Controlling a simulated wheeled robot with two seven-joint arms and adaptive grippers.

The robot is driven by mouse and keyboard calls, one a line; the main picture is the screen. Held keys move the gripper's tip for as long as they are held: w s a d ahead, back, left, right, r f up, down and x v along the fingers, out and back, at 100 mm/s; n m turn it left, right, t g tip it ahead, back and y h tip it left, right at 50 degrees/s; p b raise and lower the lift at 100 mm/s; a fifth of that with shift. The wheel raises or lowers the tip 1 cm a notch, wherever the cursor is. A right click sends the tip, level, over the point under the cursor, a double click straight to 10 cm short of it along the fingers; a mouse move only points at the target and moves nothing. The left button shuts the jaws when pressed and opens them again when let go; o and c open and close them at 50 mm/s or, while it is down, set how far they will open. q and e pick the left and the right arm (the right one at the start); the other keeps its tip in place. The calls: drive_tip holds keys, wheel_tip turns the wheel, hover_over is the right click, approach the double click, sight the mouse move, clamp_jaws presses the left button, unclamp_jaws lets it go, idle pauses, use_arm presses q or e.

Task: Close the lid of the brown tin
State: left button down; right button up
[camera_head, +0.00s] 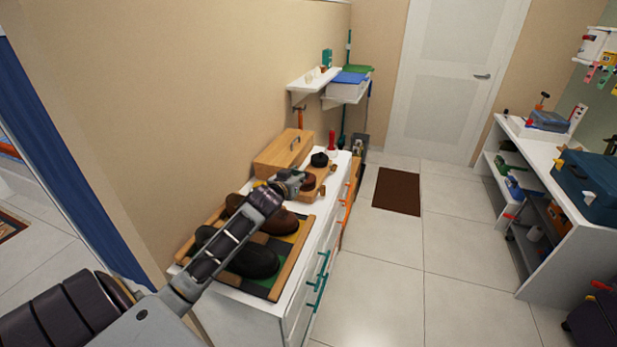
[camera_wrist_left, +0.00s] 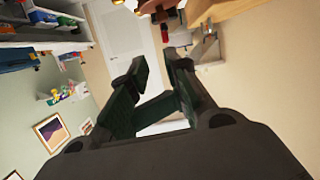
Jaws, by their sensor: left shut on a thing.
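The brown tin (camera_head: 308,183) shows as a small round brown shape in the wooden tray on the white cabinet, right at my left gripper's tips. My left gripper (camera_head: 292,181) reaches over the shoes to it and is shut on it, by its place. The fingers hide part of the tin, and I cannot tell how its lid stands. In the left wrist view the gripper (camera_wrist_left: 157,68) shows its two dark fingers with a gap between them; the contact itself is not clear there. My right gripper is not in view.
Brown and black shoes (camera_head: 251,258) lie on a striped wooden-edged rack (camera_head: 291,262) under my left arm. A wooden box (camera_head: 283,153) stands behind the tray, with a black round item (camera_head: 320,159) close by. The floor (camera_head: 450,257) to the right is clear.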

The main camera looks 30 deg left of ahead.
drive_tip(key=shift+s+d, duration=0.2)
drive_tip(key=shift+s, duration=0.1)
use_arm(q)
drive_tip(key=shift+w, duration=0.15)
hover_over(308, 183)
wheel_tip(308, 183, down, 2)
drive_tip(key=shift+a+f+p, duration=0.1)
drive_tip(key=shift+f+p, duration=0.05)
drive_tip(key=shift+p, duration=0.2)
drive_tip(key=shift+f, duration=2.05)
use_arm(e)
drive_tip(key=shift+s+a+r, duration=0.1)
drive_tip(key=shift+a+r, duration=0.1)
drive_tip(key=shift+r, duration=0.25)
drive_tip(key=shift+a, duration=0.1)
